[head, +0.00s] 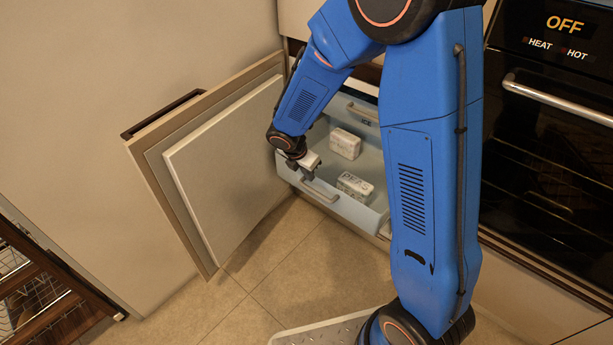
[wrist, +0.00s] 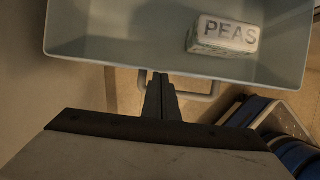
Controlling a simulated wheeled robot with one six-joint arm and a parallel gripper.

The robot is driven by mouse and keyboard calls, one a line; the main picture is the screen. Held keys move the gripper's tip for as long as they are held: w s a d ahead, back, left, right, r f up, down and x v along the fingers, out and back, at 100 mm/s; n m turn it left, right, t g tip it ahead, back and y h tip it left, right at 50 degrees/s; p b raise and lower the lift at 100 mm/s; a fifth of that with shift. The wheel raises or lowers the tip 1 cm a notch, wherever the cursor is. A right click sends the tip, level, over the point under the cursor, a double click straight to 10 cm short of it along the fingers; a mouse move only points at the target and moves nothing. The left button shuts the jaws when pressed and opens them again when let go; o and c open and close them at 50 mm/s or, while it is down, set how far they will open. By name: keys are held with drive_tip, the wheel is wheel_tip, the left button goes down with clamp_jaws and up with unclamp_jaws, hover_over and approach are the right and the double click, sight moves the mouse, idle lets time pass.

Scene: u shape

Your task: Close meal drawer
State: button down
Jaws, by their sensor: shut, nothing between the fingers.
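The light blue meal drawer (head: 342,203) is pulled out of the cabinet in the head view. Two white packs lie in it, one near the back (head: 345,144) and one near the front (head: 354,187). In the wrist view the drawer (wrist: 120,68) holds a pack marked PEAS (wrist: 224,36). A pale bar handle (head: 320,191) is on the drawer front; it shows in the wrist view too (wrist: 205,97). My gripper (head: 305,176) is shut and empty at the drawer front near the handle. Its fingertips (wrist: 160,76) reach the front rim; I cannot tell whether they touch.
An open cabinet door (head: 220,165) stands left of the drawer. Another drawer handle (head: 362,113) shows behind and above. A black oven (head: 555,130) with a bar handle is on the right. A rack (head: 30,285) is at lower left. Tiled floor (head: 270,270) lies clear in front.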

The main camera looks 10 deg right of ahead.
drive_tip(key=w+d, duration=1.3)
drive_tip(key=d, duration=0.5)
drive_tip(key=shift+a, duration=0.1)
